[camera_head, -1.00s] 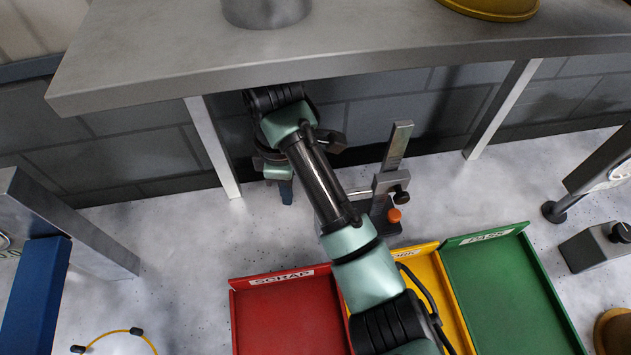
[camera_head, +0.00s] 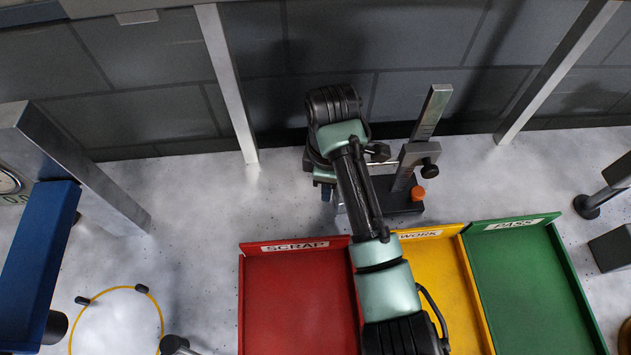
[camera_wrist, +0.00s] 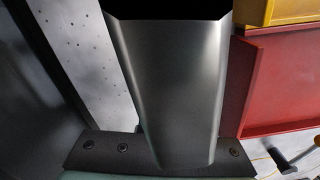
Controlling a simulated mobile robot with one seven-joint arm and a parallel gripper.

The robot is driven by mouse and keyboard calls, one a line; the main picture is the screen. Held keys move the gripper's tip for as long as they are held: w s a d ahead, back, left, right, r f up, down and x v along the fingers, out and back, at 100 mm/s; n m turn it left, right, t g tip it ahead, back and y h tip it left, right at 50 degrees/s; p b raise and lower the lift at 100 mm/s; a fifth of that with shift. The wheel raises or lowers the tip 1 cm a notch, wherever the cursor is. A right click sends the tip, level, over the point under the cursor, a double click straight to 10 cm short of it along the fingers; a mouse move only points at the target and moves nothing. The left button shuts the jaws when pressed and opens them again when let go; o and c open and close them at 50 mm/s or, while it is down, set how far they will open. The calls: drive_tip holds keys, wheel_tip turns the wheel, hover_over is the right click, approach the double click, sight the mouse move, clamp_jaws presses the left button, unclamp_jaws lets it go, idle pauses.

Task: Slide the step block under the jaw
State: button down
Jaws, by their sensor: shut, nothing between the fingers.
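The height gauge stands on the bench right of my forearm, with an upright scale (camera_head: 433,112), a grey slider (camera_head: 415,156) with a black knob, and a dark base (camera_head: 401,196) with an orange knob. Its jaw side points left, mostly hidden behind my arm. I cannot make out the step block in either view. My gripper (camera_head: 327,192) points down, left of the gauge, its tips partly hidden by my wrist.
Red SCRAP (camera_head: 294,246), yellow WORK (camera_head: 429,233) and green PASS (camera_head: 515,224) trays lie in front of the gauge. A shelf leg (camera_head: 228,85) stands behind left, another (camera_head: 560,70) behind right. The speckled bench is clear left of my gripper.

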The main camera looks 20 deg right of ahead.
idle(0.3)
drive_tip(key=shift+s+d+r+p, duration=0.1)
drive_tip(key=shift+s+d+p, duration=0.2)
drive_tip(key=shift+d+p, duration=0.3)
drive_tip(key=shift+s+d, duration=0.2)
drive_tip(key=shift+d, duration=0.05)
drive_tip(key=shift+w+a, duration=0.1)
drive_tip(key=a, duration=0.1)
drive_tip(key=w+a+p, duration=0.1)
drive_tip(key=a+p, duration=0.1)
drive_tip(key=shift+w+a+r, duration=0.15)
drive_tip(key=shift+w+a, duration=0.15)
drive_tip(key=shift+w, duration=0.1)
wheel_tip(320, 180, up, 10)
drive_tip(key=p, duration=0.2)
drive_tip(key=shift+f+p, duration=0.25)
drive_tip(key=shift+p, duration=0.15)
drive_tip(key=shift+d, duration=0.1)
